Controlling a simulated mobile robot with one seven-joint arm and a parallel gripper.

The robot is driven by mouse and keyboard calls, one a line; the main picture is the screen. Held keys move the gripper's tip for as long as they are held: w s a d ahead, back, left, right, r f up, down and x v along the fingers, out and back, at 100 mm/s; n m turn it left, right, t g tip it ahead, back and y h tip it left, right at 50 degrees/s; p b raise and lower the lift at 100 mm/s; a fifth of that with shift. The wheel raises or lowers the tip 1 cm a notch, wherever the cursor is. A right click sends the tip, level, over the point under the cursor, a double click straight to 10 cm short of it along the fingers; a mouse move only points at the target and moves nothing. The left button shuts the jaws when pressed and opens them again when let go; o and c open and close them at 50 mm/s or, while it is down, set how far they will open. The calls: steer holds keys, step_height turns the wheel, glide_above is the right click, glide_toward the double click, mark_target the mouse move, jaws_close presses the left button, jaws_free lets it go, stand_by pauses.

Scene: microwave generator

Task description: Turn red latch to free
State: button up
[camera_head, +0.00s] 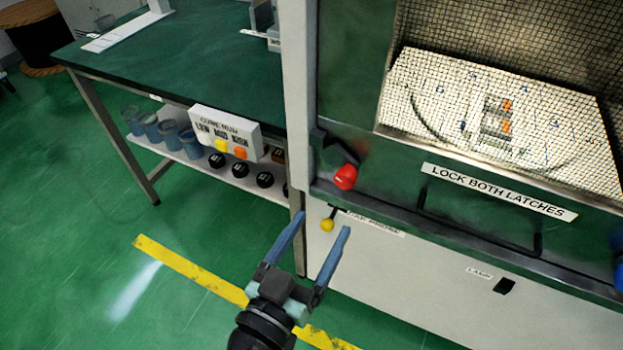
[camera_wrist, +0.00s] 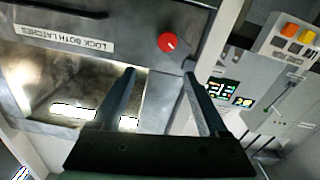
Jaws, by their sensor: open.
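The red latch (camera_head: 345,177) is a round red knob at the lower left corner of the dark green microwave door, beside a dark bracket. It also shows in the wrist view (camera_wrist: 168,42), beyond and between my fingertips, with a small pale mark on its face. My gripper (camera_head: 324,222) is open and empty, its two blue-grey fingers pointing up toward the cabinet. It is below the red latch and apart from it. A sign reading "LOCK BOTH LATCHES" (camera_head: 499,191) is on the door. A blue knob (camera_head: 619,274) is cut off at the right edge.
A yellow-tipped lever (camera_head: 327,224) sticks out below the red latch, close to my fingertips. A black door handle (camera_head: 480,232) runs along the door. A bench (camera_head: 200,62) with a button box (camera_head: 226,134) stands to the left. The green floor in front is clear.

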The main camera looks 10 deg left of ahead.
mark_target(343, 183)
steer(key=shift+n, duration=0.3)
steer(key=p+x, duration=0.1)
steer(key=x, duration=0.3)
steer(key=f+x, duration=0.1)
steer(key=x, duration=0.3)
steer(key=f+p+x, duration=0.1)
steer(key=x, duration=0.2)
steer(key=shift+w+a+f+p, duration=0.1)
steer(key=shift+w+a+p, duration=0.25)
steer(key=shift+w, duration=0.15)
steer(key=shift+c, duration=0.4)
jaws_close()
